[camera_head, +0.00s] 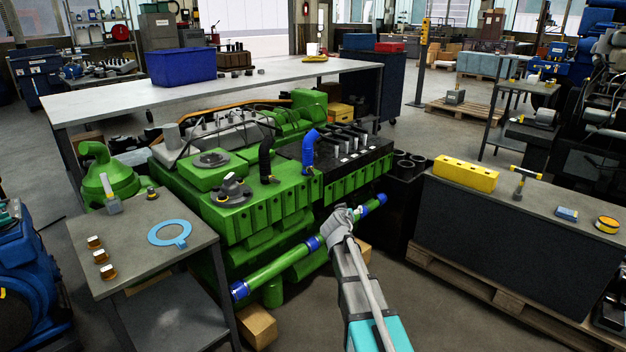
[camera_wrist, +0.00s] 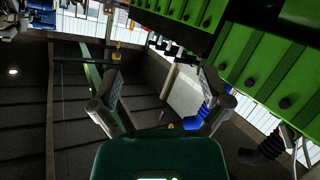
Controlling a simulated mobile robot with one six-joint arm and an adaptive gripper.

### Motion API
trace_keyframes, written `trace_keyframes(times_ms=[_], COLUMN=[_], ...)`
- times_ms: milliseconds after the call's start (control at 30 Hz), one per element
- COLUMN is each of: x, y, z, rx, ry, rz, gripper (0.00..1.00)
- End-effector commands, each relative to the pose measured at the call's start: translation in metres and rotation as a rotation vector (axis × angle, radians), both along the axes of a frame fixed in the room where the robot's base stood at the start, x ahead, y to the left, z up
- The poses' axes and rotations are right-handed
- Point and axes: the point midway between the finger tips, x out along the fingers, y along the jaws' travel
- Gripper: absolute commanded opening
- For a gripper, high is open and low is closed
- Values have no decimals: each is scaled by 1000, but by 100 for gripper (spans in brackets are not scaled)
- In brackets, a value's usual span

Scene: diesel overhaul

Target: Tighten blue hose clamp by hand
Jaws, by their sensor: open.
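A green pipe (camera_head: 280,267) with several blue bands runs low along the engine's near side. One blue band (camera_head: 314,243) sits just left of my gripper (camera_head: 338,222), another blue band (camera_head: 366,210) just right of it. A bent blue hose (camera_head: 308,150) rises from the engine top. I cannot tell which blue part is the hose clamp. My gripper is at the pipe, hiding part of it; contact is unclear. In the wrist view my gripper (camera_wrist: 162,88) is open, nothing visible between its fingers. A blue hose (camera_wrist: 205,143) shows behind its right finger.
The green engine (camera_head: 235,215) stands close beyond my gripper. A grey side table (camera_head: 135,225) with a blue ring (camera_head: 170,232) is at left. A dark bench (camera_head: 500,220) with a yellow block (camera_head: 466,174) is at right. Some floor is clear between them.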

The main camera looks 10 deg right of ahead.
Motion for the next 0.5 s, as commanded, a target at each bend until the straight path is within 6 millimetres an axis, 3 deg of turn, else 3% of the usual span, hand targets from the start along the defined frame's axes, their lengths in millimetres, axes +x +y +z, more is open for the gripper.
trace_keyframes(times_ms=[33, 200, 333, 500], x=[23, 76, 105, 127], y=[4, 29, 53, 78], z=[11, 42, 55, 61], rx=[-26, -108, -151, -181], ry=[-51, -202, -266, -294], rz=[41, 221, 366, 511], gripper=[97, 97, 97, 97])
